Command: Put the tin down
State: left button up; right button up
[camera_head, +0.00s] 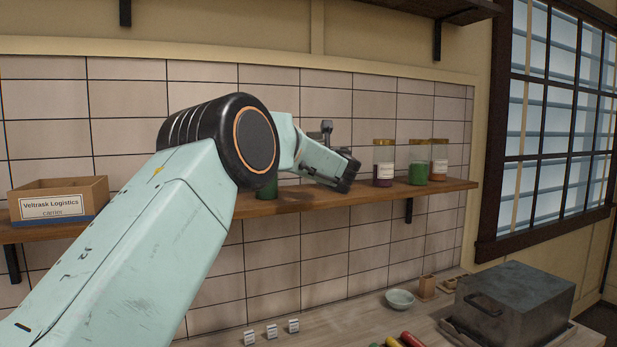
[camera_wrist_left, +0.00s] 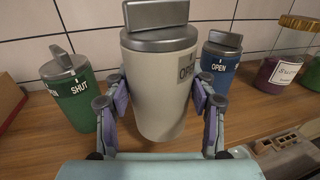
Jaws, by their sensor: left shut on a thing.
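A cream tin (camera_wrist_left: 152,85) with a grey lid and a raised lid handle stands roughly upright between the fingers of my left gripper (camera_wrist_left: 160,104) in the left wrist view. The gripper is shut on its sides. The label on it reads OPEN. Its base is over the wooden shelf (camera_wrist_left: 60,158); I cannot tell whether it touches. A green tin (camera_wrist_left: 75,108) marked SHUT is on the left, and a blue tin (camera_wrist_left: 222,62) marked OPEN is behind on the right. In the head view my left arm hides most of the cream tin and the gripper. My right gripper is out of view.
Glass jars with gold lids (camera_head: 383,163) stand on the shelf to the right. A cardboard box (camera_head: 58,202) sits at the shelf's left. Below are a counter with a small bowl (camera_head: 400,299) and a dark metal box (camera_head: 514,300). The tiled wall is close behind.

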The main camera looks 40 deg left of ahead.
pick_arm(q)
jog(key=f, duration=0.4)
jog(key=shift+w+a, duration=0.4)
jog(key=shift+d+f, duration=0.15)
jog(key=shift+f, duration=0.05)
jog(key=shift+s+d+r, duration=0.1)
jog(key=shift+d+r, duration=0.05)
jog(key=shift+d, duration=0.15)
jog(key=shift+s+r, duration=0.1)
jog(key=shift+s, duration=0.05)
jog(key=shift+s+a, duration=0.1)
jog(key=shift+a+f, duration=0.15)
jog(key=shift+f, duration=0.15)
jog(key=o, duration=1)
jog(key=shift+a+f, duration=0.1)
jog(key=shift+f, duration=0.05)
jog(key=o, duration=0.3)
jog(key=shift+w, duration=0.35)
jog(key=shift+o, duration=0.7)
jog(key=shift+d, duration=0.2)
jog(key=shift+s+d+r, duration=0.1)
jog(key=shift+s+r, duration=0.1)
jog(key=shift+s, duration=0.1)
